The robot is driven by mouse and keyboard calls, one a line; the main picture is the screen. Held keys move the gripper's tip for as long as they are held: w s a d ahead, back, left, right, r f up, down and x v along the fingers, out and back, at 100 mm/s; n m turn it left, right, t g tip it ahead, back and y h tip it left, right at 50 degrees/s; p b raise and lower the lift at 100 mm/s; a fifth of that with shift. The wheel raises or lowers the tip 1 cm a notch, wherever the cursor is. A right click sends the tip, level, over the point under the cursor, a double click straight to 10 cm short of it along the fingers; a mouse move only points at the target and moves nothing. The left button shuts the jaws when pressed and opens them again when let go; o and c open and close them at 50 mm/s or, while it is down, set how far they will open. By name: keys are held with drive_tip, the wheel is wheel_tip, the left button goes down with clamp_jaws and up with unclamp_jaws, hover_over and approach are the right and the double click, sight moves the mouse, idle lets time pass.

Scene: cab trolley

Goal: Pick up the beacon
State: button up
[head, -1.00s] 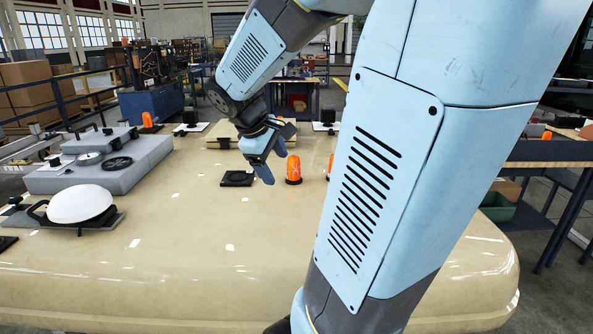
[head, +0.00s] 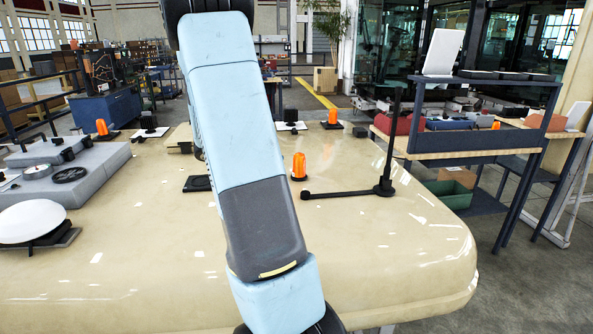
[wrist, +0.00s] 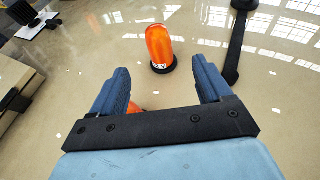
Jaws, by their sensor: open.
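An orange beacon (head: 299,166) on a black base stands upright on the cream cab roof (head: 400,265) in the head view, just right of my arm. Another beacon (head: 333,117) stands behind it, and another (head: 102,127) at the far left. In the wrist view, my gripper (wrist: 160,68) is open and empty. An upright beacon (wrist: 159,45) stands just beyond the fingertips, roughly centred between them. A bit of orange (wrist: 133,107) shows behind the gripper body, mostly hidden. My arm hides the gripper in the head view, and I cannot tell which beacon is ahead of it.
A black post with a long flat foot (head: 384,188) stands right of the near beacon. A grey box (head: 85,168) and a white dome (head: 30,221) sit at the left. A bench (head: 480,140) stands off the roof's right side. The front of the roof is clear.

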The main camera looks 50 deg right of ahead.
sight(294, 159)
drive_tip(key=x, duration=0.9)
drive_tip(key=shift+w+x, duration=0.1)
drive_tip(key=shift+x, duration=1.15)
drive_tip(key=shift+w+x, duration=0.15)
drive_tip(key=shift+x, duration=1.05)
drive_tip(key=shift+f, duration=0.1)
drive_tip(key=c, duration=1.2)
